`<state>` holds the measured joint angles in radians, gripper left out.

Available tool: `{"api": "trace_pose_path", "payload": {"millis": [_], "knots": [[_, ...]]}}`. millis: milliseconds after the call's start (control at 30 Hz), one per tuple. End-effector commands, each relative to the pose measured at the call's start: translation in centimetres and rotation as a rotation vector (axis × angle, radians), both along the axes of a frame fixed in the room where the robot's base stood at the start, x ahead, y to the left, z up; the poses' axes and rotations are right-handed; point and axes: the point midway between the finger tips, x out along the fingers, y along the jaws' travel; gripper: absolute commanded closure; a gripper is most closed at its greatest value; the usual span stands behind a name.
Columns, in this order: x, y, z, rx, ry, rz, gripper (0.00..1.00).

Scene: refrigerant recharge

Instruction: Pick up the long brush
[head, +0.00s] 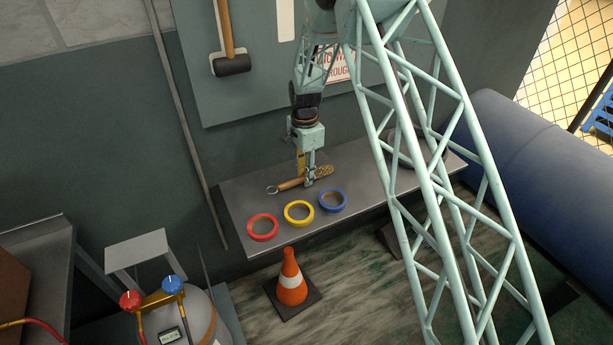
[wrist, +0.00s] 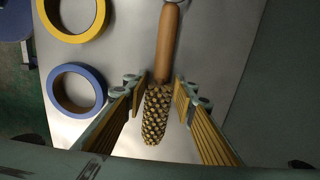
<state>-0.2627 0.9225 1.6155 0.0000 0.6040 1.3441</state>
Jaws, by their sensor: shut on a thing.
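The long brush (head: 291,184) has a brown wooden handle with a metal ring at its left end and a tan bristled head at its right end. It lies level along the grey metal shelf (head: 245,198); I cannot tell whether it touches the shelf. My gripper (head: 309,181) points down over it, shut on the brush near where handle and bristles meet. In the wrist view the brush (wrist: 157,115) runs between the two finger pads, bristles toward the camera. The ring is cut off at the top edge there.
Red (head: 262,228), yellow (head: 299,213) and blue (head: 332,201) tape rolls lie along the shelf's front, close to the brush. An orange cone (head: 290,278) stands on the floor in front. A mallet (head: 231,62) hangs on the wall panel behind. A blue tank (head: 545,190) is at right.

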Motion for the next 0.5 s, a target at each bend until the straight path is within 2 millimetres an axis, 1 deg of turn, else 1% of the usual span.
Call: {"api": "trace_pose_path", "payload": {"millis": [167, 500], "knots": [[0.0, 0.0, 1.0, 0.0, -0.001, 0.0, 0.88], [-0.1, 0.1, 3.6, 0.0, -0.001, 0.0, 0.88]]}}
